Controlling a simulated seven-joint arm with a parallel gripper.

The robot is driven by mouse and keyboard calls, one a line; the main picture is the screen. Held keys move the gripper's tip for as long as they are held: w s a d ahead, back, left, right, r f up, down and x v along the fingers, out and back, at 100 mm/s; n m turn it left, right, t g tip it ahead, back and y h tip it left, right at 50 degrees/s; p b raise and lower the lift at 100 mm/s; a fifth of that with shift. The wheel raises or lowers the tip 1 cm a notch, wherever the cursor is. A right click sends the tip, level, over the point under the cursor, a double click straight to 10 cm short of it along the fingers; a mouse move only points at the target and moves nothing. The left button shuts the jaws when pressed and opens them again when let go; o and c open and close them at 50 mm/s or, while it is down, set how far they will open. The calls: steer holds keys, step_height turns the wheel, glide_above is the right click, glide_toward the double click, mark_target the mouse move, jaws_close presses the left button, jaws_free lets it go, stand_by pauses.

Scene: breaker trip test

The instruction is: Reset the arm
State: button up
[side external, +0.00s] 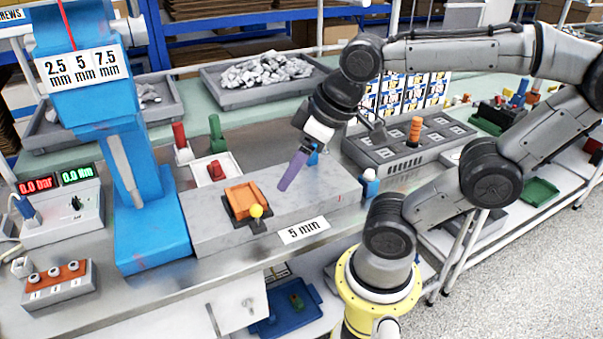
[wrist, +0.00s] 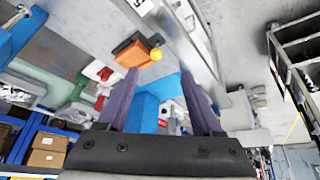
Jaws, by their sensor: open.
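My arm reaches in from the right, and my gripper (side external: 292,172) hangs above the grey block (side external: 215,233) on the bench. In the wrist view my gripper (wrist: 160,85) shows two purple fingers spread apart with nothing held between them. An orange block with a yellow ball (side external: 256,211) sits in a dark holder on the grey block, left of my fingers and apart from them. The orange block (wrist: 134,52) also shows in the wrist view, beyond the left finger. A blue part (side external: 313,156) shows partly behind my fingers.
A blue press (side external: 150,190) stands at the left beside a readout box (side external: 62,205). A grey panel with an orange knob stack (side external: 410,145) stands at the right. Trays of metal pieces (side external: 262,78) lie behind.

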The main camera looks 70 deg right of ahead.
steer(key=shift+s+a+f, duration=0.15)
steer(key=shift+s+f, duration=0.45)
steer(key=shift+s, duration=0.15)
